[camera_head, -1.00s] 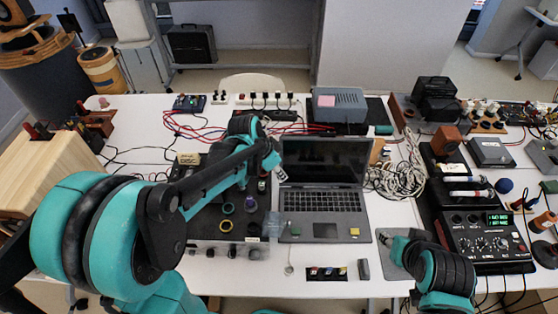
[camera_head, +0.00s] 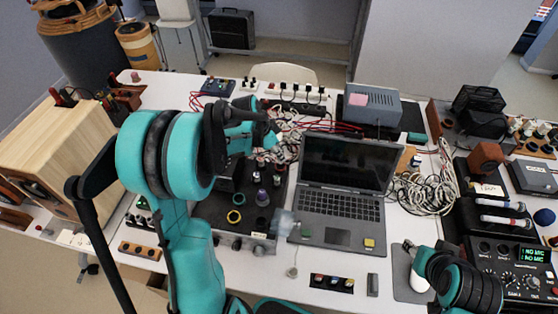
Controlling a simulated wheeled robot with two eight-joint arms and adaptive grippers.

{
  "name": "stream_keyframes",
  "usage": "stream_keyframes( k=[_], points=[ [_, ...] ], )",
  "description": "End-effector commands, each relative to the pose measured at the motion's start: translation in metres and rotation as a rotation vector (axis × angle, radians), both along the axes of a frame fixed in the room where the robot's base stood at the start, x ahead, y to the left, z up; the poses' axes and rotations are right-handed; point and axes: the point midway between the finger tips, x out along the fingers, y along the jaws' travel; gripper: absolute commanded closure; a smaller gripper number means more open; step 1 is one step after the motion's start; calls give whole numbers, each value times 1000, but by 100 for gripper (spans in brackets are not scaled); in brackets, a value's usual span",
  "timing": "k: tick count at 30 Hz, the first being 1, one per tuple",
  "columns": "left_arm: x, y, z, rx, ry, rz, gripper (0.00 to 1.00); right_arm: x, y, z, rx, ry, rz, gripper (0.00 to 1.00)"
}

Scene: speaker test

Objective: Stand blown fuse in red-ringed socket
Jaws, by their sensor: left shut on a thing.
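My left gripper (camera_head: 272,141) is above the back part of a black board (camera_head: 213,208), left of the laptop. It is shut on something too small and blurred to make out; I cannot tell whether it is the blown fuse. On the board stand a purple-topped piece (camera_head: 262,197), a yellow ring (camera_head: 233,216) and several dark round pieces. I cannot make out a red-ringed socket; my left arm hides part of the board. My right gripper (camera_head: 408,246) is low over a grey mouse pad at the right, and its jaws are unclear.
An open laptop (camera_head: 338,205) stands right of the board. A white mouse (camera_head: 418,281) lies beside my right arm. A wooden cabinet (camera_head: 55,150) is at the left. Cables (camera_head: 425,190) and a mixer (camera_head: 505,262) crowd the right.

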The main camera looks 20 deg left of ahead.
Motion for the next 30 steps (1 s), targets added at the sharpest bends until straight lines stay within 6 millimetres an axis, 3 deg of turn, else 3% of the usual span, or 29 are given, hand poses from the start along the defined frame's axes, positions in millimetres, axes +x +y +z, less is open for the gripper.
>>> stream_keyframes(
  k=[6,20,21,23,30],
  points=[
    [0,0,-33,0,0,0,100,0,0,-14,0,0,0,60],
    [0,-1,-40,1,-1,0,100,0,0,-19,0,0,0,60],
    [0,-1,-40,0,0,0,80,0,0,-19,0,0,0,60],
    [0,-1,-39,0,0,0,64,0,0,-18,0,0,0,60],
    [0,-1,-39,1,-1,0,62,0,0,-18,0,0,0,60]
  ],
)
